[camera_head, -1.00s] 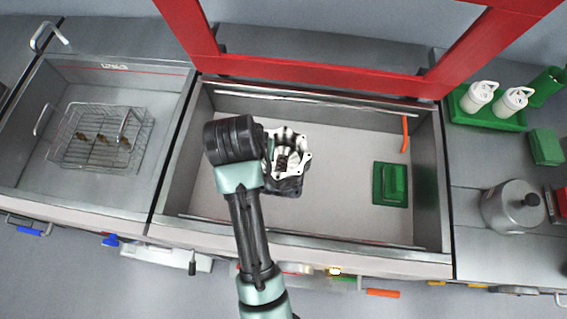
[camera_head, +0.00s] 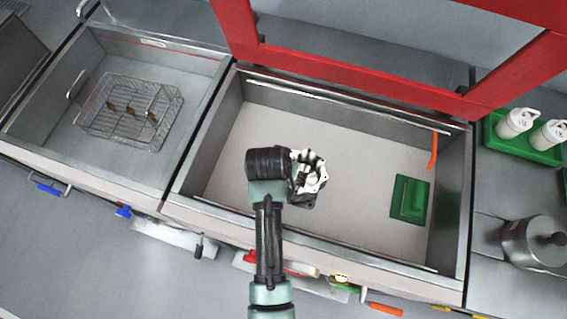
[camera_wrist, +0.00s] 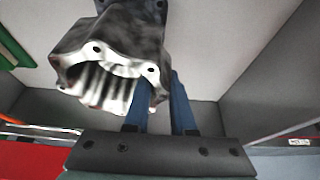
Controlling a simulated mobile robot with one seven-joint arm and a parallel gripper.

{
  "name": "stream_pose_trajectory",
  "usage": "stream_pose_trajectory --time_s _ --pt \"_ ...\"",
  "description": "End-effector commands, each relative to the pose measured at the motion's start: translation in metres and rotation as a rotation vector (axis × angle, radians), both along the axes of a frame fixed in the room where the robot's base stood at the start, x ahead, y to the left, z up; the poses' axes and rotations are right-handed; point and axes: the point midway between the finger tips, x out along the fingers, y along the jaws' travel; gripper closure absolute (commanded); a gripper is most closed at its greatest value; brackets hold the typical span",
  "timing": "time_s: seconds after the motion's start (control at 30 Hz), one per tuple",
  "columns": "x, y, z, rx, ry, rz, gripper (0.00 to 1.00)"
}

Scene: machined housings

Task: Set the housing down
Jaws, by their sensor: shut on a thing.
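The housing (camera_head: 308,176) is a grey and white machined casting with an open, ribbed cavity. In the head view it is over the wide basin (camera_head: 340,135), just right of my wrist. In the wrist view the housing (camera_wrist: 112,58) is large, with its bolt-hole flange toward the camera. My gripper (camera_wrist: 160,100) has two blue fingers; one passes behind or into the housing's edge and the other lies close beside it. It is shut on the housing. The exact contact is partly hidden, and I cannot tell whether the housing touches the basin floor.
A green block on a green pad (camera_head: 410,199) lies at the basin's right. An orange strip (camera_head: 433,151) hangs at its right wall. A red frame (camera_head: 370,72) stands behind. A left basin holds a wire basket (camera_head: 130,112). The basin floor's middle is clear.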

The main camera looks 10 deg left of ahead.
Motion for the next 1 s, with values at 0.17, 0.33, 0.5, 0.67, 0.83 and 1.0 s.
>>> stream_pose_trajectory --time_s 0.17,0.33,0.5,0.67,0.83,1.0 --pt "0.0022 0.0002 -0.0002 -0.001 -0.008 0.000 1.00" --pt "0.0021 0.0002 -0.0010 -0.001 -0.008 0.000 1.00" --pt "0.0002 0.0001 -0.0047 0.000 -0.001 0.000 0.59" --pt "0.0002 0.0001 -0.0046 0.000 -0.001 0.000 0.47" --pt "0.0002 0.0001 -0.0041 0.000 -0.001 0.000 0.47" --pt "-0.0019 0.0006 0.0049 0.000 -0.003 0.000 0.47"
